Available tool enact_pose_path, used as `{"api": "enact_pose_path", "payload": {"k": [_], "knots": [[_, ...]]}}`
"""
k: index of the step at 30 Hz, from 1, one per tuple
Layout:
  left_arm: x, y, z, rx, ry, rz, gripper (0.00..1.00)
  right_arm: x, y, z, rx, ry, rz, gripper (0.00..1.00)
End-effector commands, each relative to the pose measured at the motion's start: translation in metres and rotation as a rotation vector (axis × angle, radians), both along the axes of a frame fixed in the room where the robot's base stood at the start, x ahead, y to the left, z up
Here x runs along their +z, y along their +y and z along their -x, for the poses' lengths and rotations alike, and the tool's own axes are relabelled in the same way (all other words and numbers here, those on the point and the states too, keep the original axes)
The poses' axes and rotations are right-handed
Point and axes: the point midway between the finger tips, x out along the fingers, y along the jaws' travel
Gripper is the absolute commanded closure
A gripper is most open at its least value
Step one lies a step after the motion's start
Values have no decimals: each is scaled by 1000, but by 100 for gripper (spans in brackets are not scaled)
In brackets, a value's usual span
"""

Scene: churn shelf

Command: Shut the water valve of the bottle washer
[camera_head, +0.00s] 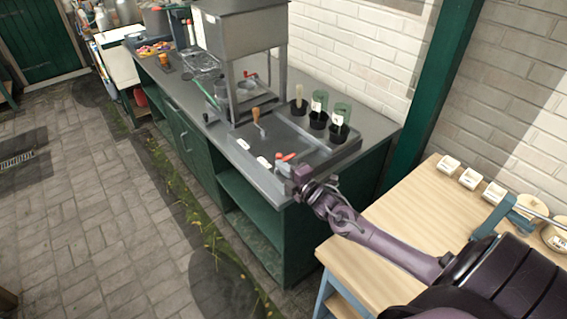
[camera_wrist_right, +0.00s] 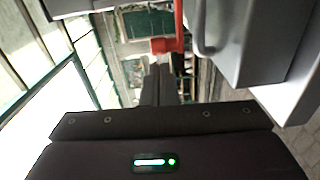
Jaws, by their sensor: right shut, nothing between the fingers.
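The bottle washer is a grey tray unit (camera_head: 290,135) on the counter, with upturned green bottles (camera_head: 340,113) in black cups at its back right. A red-handled valve (camera_head: 286,157) sits at its front right corner. My right gripper (camera_head: 297,178) is just in front of that corner. In the right wrist view the red handle (camera_wrist_right: 179,28) shows close, above my shut, empty fingers (camera_wrist_right: 156,82). I cannot tell whether they touch it. My left gripper is not in view.
A metal tank on a stand (camera_head: 240,35) with another red tap (camera_head: 250,75) stands behind the washer. A wooden-handled lever (camera_head: 257,122) rises at the washer's left. A wooden table (camera_head: 415,215) stands at the right, below my right arm. The paved floor at left is mostly open.

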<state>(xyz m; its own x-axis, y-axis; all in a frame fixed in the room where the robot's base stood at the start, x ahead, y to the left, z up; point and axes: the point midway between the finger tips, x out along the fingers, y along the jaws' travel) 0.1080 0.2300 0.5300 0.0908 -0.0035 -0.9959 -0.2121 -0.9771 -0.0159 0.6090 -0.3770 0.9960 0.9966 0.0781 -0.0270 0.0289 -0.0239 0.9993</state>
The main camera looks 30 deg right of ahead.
Motion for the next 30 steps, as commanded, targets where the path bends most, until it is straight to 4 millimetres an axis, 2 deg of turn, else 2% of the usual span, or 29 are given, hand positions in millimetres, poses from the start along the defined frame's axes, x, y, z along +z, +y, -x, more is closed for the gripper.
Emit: {"api": "enact_pose_path", "payload": {"k": [6, 30], "knots": [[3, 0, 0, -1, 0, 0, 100, -1, -5, -6, 1, 1, -1, 100], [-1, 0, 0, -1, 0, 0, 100, -1, -1, -12, -77, 0, -3, 100]]}}
